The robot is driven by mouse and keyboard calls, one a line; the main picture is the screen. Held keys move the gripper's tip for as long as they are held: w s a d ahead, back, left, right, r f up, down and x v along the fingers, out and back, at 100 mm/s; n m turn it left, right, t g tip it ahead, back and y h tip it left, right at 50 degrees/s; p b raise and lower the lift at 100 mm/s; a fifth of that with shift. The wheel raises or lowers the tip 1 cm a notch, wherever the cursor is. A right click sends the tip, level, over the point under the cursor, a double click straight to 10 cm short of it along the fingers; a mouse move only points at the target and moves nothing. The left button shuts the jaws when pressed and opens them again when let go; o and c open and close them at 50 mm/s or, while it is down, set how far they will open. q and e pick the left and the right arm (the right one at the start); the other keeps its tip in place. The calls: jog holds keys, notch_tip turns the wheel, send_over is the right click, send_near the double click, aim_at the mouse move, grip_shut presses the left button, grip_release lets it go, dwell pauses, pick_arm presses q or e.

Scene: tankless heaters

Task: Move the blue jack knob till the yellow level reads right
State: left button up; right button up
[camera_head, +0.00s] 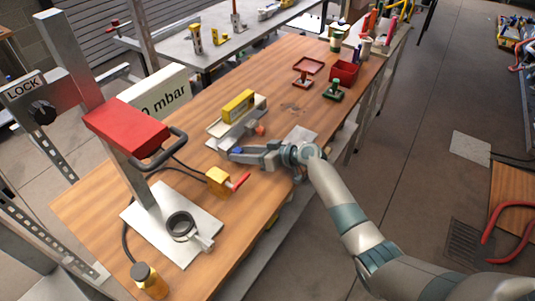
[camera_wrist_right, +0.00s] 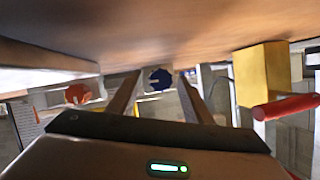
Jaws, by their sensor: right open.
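The yellow level (camera_head: 238,105) lies on a grey metal platform (camera_head: 222,130) in the middle of the wooden table. Its reading is too small to make out. An orange-red knob (camera_head: 260,129) sits on the platform's right side and also shows in the wrist view (camera_wrist_right: 78,93). My right gripper (camera_head: 233,152) is open and empty, low in front of the platform. My left gripper is out of view.
A yellow block with a red handle (camera_head: 219,181) stands close in front of my right gripper. A red-headed press stand (camera_head: 127,130) and a small amber jar (camera_head: 150,282) are at the left. Red trays (camera_head: 343,73) and a green-based stamp (camera_head: 333,91) stand farther back.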

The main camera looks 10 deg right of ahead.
jog(key=b+v, duration=0.4)
jog(key=v, duration=1.1)
jog(key=shift+s+d, duration=0.15)
jog(key=shift+d, duration=0.2)
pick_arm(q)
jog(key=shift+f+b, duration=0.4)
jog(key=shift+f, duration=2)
pick_arm(e)
jog(key=shift+s+d+r, duration=0.3)
jog(key=shift+s+d, duration=0.15)
jog(key=shift+d, duration=0.05)
